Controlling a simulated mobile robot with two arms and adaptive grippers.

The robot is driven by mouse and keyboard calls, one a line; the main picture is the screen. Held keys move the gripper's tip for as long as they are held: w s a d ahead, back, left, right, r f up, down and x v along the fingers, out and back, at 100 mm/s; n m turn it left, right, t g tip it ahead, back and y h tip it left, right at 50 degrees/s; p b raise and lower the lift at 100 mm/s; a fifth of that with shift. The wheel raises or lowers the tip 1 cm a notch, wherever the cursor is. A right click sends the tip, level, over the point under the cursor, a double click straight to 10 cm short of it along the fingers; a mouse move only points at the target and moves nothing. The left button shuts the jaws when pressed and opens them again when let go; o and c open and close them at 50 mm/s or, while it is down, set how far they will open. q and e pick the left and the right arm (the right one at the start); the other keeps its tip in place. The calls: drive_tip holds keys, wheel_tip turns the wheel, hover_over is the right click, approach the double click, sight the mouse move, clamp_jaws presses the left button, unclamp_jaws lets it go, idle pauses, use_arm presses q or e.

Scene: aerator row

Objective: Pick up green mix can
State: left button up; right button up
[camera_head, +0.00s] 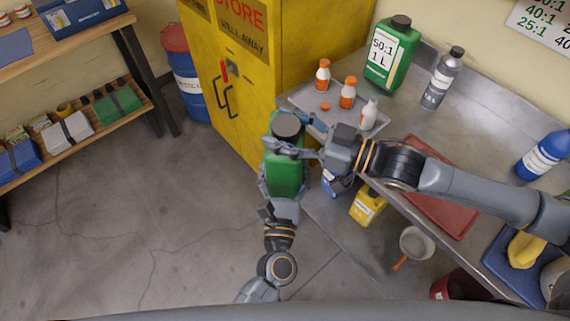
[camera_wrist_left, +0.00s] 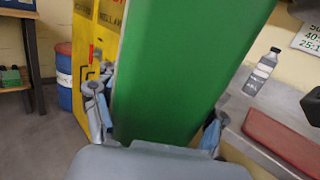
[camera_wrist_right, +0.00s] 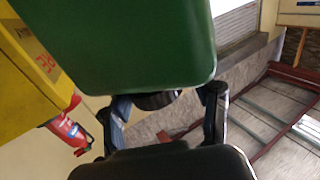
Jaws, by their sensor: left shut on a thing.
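A green mix can (camera_head: 285,176) with a dark cap (camera_head: 287,126) is held upright in the air beside the bench, in front of the yellow cabinet. My left gripper (camera_head: 284,190) is shut on its body from the near side. In the left wrist view the can (camera_wrist_left: 180,70) fills the space between the fingers. My right gripper (camera_head: 274,133) is at the can's top, its fingers apart on either side of the cap. In the right wrist view the cap (camera_wrist_right: 156,99) shows between those fingers, with gaps beside it. No label shows on the held can.
A second green can (camera_head: 393,58) labelled 50:1 1 L stands at the bench's back. A grey tray (camera_head: 300,98) holds small bottles. A grey bottle (camera_head: 443,78), red mat (camera_head: 450,215) and yellow container (camera_head: 367,207) are nearby. The floor at left is clear.

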use_arm(q)
drive_tip(key=shift+r, duration=0.2)
use_arm(e)
drive_tip(key=shift+o, duration=0.9)
drive_tip(key=shift+f, duration=0.1)
drive_tip(key=shift+d+f, duration=0.1)
drive_tip(key=shift+d, duration=0.05)
